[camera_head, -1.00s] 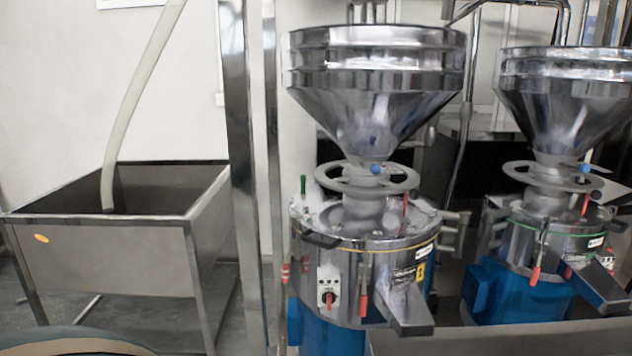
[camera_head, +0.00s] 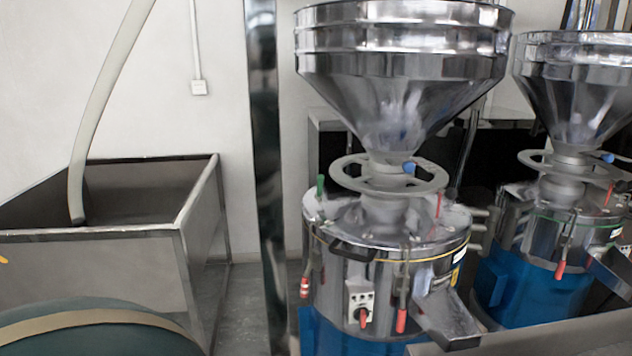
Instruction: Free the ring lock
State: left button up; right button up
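The near bean grinder (camera_head: 385,270) stands right of centre, with a steel drum on a blue base. A large steel hopper (camera_head: 400,70) sits above it. A grey ring-shaped handwheel (camera_head: 345,175) with a blue knob (camera_head: 409,168) surrounds the neck below the hopper. A green-tipped lever (camera_head: 320,185) stands up at the drum's left edge, and a red-handled clamp (camera_head: 401,320) hangs on the drum's front. I cannot tell which part is the ring lock. Neither of my grippers is in view.
A second similar grinder (camera_head: 535,250) stands to the right. A steel bin (camera_head: 130,265) with a pale hose (camera_head: 105,100) stands at the left. A vertical steel post (camera_head: 264,180) rises between the bin and the near grinder. Floor shows behind the post.

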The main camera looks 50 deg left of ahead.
aim_at(320, 178)
jog(key=j, duration=0.55)
jog(key=k+j+z, duration=0.1)
jog(key=j, duration=0.4)
jog(key=k+j, duration=0.1)
jog(key=j, duration=0.45)
jog(key=k+j+z, duration=0.15)
jog(key=j, duration=0.35)
jog(key=k+j, duration=0.1)
jog(key=j, duration=0.9)
jog(key=k+j+u, duration=0.1)
jog(key=j, duration=0.4)
